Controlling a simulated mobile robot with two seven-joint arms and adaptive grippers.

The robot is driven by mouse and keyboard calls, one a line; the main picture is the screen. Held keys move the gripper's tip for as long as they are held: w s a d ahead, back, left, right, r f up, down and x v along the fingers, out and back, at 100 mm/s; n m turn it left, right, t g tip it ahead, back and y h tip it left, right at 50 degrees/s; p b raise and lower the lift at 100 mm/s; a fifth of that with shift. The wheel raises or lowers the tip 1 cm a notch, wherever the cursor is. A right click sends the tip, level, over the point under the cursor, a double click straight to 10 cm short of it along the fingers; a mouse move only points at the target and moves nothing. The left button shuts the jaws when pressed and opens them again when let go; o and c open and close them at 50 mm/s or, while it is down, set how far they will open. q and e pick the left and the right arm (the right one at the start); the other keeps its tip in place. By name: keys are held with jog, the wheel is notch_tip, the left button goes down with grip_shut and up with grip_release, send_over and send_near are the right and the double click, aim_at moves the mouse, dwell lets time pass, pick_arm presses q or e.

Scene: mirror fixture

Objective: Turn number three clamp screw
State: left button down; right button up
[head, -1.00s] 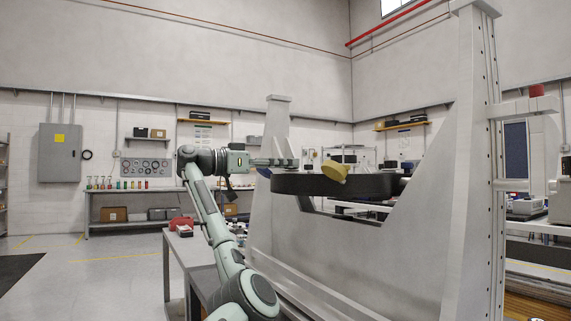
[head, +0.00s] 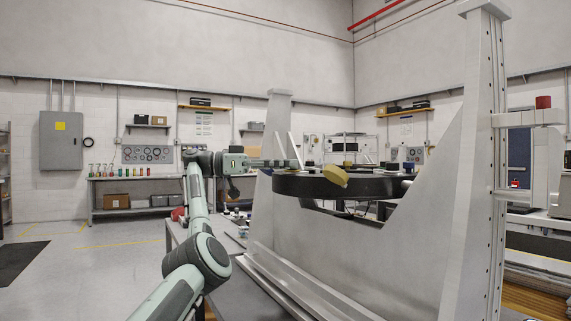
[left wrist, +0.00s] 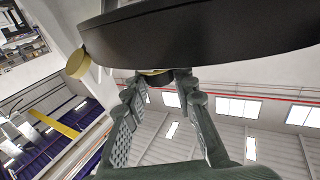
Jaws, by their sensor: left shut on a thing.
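A dark round mirror cell (head: 300,185) sits between the grey uprights of the fixture, and its underside shows in the left wrist view (left wrist: 210,35). A yellow knob (head: 334,175) sticks out from its near rim and also shows in the left wrist view (left wrist: 78,63). My left gripper (head: 293,163) reaches the cell's far left rim. In the left wrist view its fingers (left wrist: 160,82) are shut on a small yellowish clamp screw (left wrist: 154,73) at the rim, mostly hidden between the fingertips. I see no number on any screw. My right gripper is not in view.
The fixture's tall grey upright (head: 476,170) stands at right, with a sloping web toward the cell. A grey bench (head: 180,235) with small items is under my left arm. Open floor lies at left. A back bench (head: 100,181) holds boxes and bottles.

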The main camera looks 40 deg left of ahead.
pick_arm(q)
jog(key=c, duration=1.2)
grip_release()
jog(key=v, duration=1.2)
